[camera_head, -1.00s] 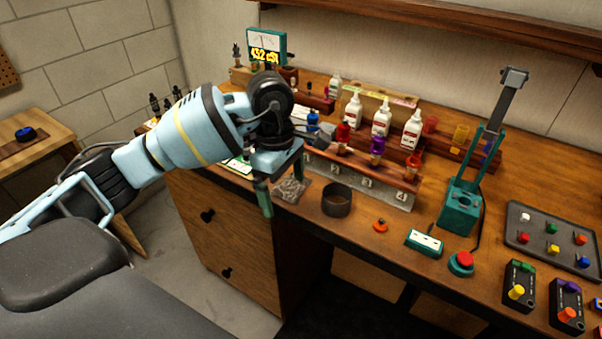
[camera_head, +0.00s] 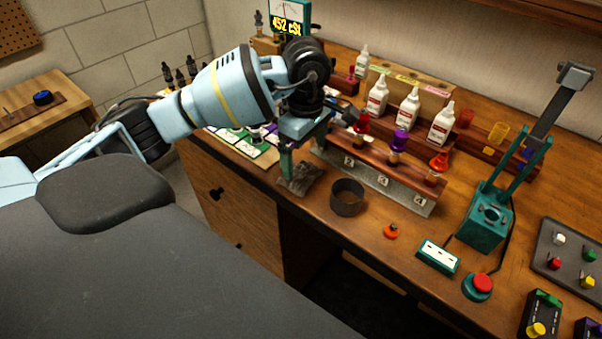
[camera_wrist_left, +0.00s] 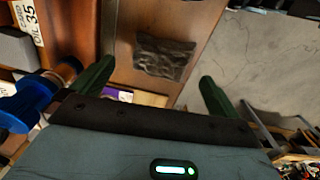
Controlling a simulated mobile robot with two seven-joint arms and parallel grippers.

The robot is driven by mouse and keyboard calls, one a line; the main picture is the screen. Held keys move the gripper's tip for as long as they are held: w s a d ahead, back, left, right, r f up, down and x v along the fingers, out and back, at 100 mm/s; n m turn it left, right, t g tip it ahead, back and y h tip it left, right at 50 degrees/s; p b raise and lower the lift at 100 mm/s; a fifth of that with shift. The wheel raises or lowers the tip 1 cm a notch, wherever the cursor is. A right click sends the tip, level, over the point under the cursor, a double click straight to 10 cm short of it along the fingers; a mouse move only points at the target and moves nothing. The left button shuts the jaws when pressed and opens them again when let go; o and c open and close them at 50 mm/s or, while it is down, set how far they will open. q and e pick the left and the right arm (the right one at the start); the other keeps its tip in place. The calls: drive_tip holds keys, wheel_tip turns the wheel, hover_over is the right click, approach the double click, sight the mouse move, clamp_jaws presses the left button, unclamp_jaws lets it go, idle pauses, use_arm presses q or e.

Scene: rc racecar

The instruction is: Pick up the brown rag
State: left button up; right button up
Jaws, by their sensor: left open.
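The brown rag (camera_head: 302,180) looks dark grey-brown and crumpled. It lies flat near the front edge of the wooden bench, left of a dark round cup. In the left wrist view the rag (camera_wrist_left: 163,57) lies beyond my fingertips, between their lines and clear of both. My left gripper (camera_wrist_left: 157,82) is open and empty, with its green fingers spread. In the head view my left gripper (camera_head: 300,150) hangs over the bench by the rag, one finger covering part of its left side. I cannot tell the exact height above it. My right gripper is not in view.
The dark round cup (camera_head: 347,198) stands just right of the rag. Behind is a numbered rack (camera_head: 385,180) with coloured-capped vials. A blue-capped vial (camera_wrist_left: 30,102) is close to my left finger in the wrist view. The bench's front edge is near the rag.

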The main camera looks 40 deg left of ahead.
sight(304, 173)
use_arm(q)
drive_tip(key=shift+s+f, duration=0.15)
drive_tip(key=shift+f, duration=0.3)
drive_tip(key=shift+s+f+p, duration=0.1)
drive_tip(key=shift+f+p, duration=0.25)
drive_tip(key=shift+f, duration=1.75)
drive_tip(key=c, duration=1)
drive_tip(key=shift+o, duration=0.2)
drive_tip(key=shift+r, duration=0.15)
drive_tip(key=shift+r, duration=0.55)
wheel_tip(304, 173, up, 2)
drive_tip(key=shift+s+d+r, duration=0.15)
drive_tip(key=s+d+r, duration=0.1)
drive_tip(key=s+d, duration=0.7)
drive_tip(key=s, duration=0.5)
drive_tip(key=shift+s+r+b, duration=0.15)
drive_tip(key=shift+s+b, duration=0.05)
drive_tip(key=shift+b, duration=0.25)
